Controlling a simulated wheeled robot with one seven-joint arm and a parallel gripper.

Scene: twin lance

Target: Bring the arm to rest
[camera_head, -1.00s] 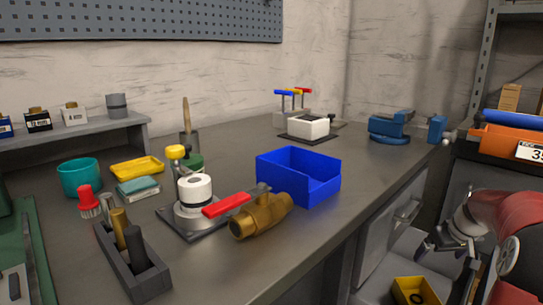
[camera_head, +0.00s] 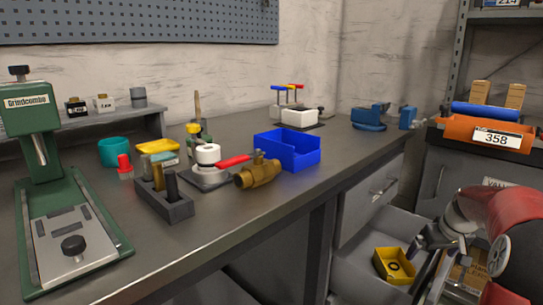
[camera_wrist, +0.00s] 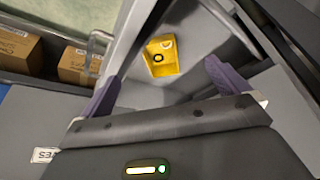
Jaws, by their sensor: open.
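My arm, red and grey, comes in at the right edge of the head view. My gripper (camera_wrist: 162,68) shows in the wrist view as two purple fingers set wide apart, with nothing between them. In the head view its fingers are small and partly hidden by my arm. Beyond the fingertips in the wrist view, a yellow bin (camera_wrist: 161,57) with a dark ring inside sits in an open grey drawer. In the head view the same yellow bin (camera_head: 393,266) lies in the drawer (camera_head: 352,272), left of my arm.
The workbench (camera_head: 240,215) carries a green press (camera_head: 75,235), a blue bin (camera_head: 288,152), a brass valve (camera_head: 258,172) with a red lever and a blue vise (camera_head: 369,118). An orange bin (camera_head: 470,133) stands on a cabinet behind my arm. Cardboard boxes (camera_wrist: 20,47) show at left in the wrist view.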

